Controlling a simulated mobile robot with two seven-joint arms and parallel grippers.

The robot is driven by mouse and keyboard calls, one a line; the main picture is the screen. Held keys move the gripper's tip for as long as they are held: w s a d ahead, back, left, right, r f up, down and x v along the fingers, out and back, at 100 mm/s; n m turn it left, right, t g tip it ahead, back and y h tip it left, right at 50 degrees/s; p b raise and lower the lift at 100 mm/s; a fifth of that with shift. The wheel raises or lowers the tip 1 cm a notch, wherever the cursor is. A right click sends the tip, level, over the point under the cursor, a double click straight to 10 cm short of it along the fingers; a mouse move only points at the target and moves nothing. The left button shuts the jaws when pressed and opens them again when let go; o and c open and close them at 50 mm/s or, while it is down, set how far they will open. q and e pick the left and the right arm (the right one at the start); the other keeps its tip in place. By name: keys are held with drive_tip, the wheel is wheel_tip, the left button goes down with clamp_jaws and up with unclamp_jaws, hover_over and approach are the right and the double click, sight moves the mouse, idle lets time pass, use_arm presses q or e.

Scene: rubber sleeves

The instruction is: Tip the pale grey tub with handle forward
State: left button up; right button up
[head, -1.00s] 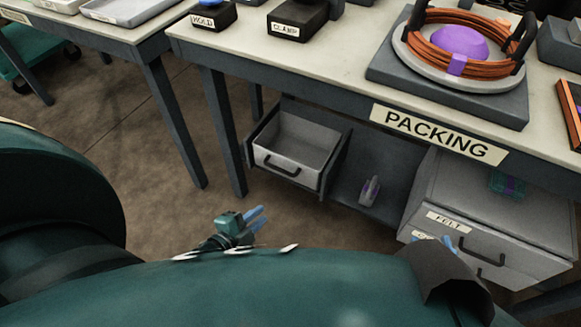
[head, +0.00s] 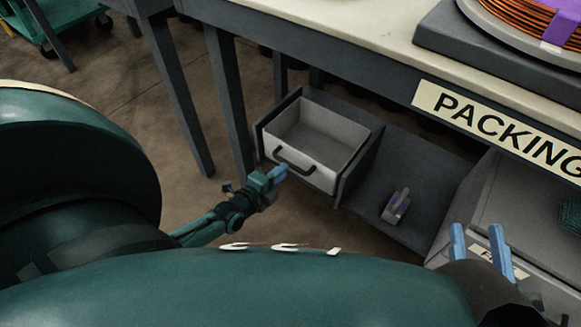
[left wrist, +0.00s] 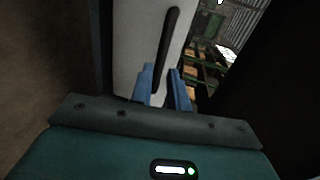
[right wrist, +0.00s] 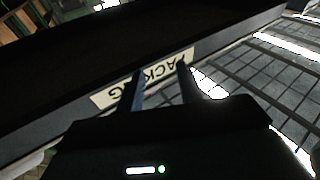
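The pale grey tub (head: 345,158) with a dark bar handle (head: 293,161) on its front sits upright in a dark open-fronted bay under the packing bench. It looks empty. My left gripper (head: 280,171) is just in front of the tub, low by the handle. In the left wrist view, the tub's front (left wrist: 137,38) fills the middle, and the lower end of the handle (left wrist: 168,42) lines up between the two parted blue fingers (left wrist: 163,88). I cannot tell whether they touch it. My right gripper (head: 479,246) is open and empty, in front of the drawers at the right.
Grey drawers (head: 470,205) stand further right. The bench leg (head: 231,100) is left of the tub. The PACKING sign (head: 500,128) hangs on the bench edge above.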

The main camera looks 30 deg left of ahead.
use_arm(q)
drive_tip(key=b+x, duration=0.1)
drive_tip(key=x, duration=0.4)
drive_tip(key=shift+b, duration=0.3)
clamp_jaws()
